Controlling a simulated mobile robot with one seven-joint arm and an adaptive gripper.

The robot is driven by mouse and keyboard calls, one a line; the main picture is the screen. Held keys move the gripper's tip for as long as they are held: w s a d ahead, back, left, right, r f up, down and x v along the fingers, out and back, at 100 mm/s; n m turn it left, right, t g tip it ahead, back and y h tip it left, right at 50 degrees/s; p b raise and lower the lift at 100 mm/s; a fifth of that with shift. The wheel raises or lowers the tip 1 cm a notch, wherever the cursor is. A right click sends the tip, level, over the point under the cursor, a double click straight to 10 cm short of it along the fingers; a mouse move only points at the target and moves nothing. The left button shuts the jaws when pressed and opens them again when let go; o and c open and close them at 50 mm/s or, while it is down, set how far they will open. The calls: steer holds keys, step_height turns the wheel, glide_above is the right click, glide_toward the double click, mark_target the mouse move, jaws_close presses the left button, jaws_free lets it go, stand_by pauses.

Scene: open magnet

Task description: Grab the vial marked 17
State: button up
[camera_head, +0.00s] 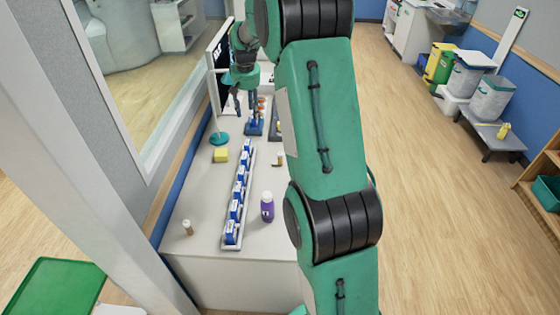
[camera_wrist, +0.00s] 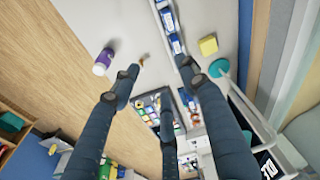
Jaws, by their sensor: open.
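My gripper (camera_head: 245,96) hangs over the far part of the counter, fingers pointing down. In the wrist view my gripper (camera_wrist: 160,85) has its dark fingers spread, with nothing between them. A blue rack (camera_head: 255,127) with orange-topped vials (camera_head: 261,102) stands close by it, partly hidden by my arm. In the wrist view, a group of small vials with coloured tops (camera_wrist: 152,103) shows beyond the fingers. Small brown vials stand loose at the near left (camera_head: 188,228) and beside my arm (camera_head: 278,159). I cannot read the number 17 on any vial.
A long tray (camera_head: 231,245) of blue-and-white boxes (camera_head: 237,190) runs along the counter (camera_head: 200,262). A purple bottle (camera_head: 267,208) stands right of it. A yellow block (camera_head: 220,155), a teal round base (camera_head: 219,138) and a monitor (camera_head: 219,70) are on the left.

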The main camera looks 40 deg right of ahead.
steer(key=w+d+f+m, duration=0.1)
steer(key=w+d+f, duration=0.2)
steer(key=d+f, duration=1)
steer(key=m+g, duration=0.1)
glide_above(280, 153)
step_height(280, 153, down, 12)
steer(key=shift+s+f+y, duration=0.15)
steer(key=shift+f+y, duration=0.05)
steer(key=shift+y, duration=0.2)
steer(key=shift+f+b, duration=0.5)
steer(key=shift+f, duration=3.8)
steer(key=shift+f, duration=0.1)
steer(key=shift+f, duration=2.5)
jaws_close()
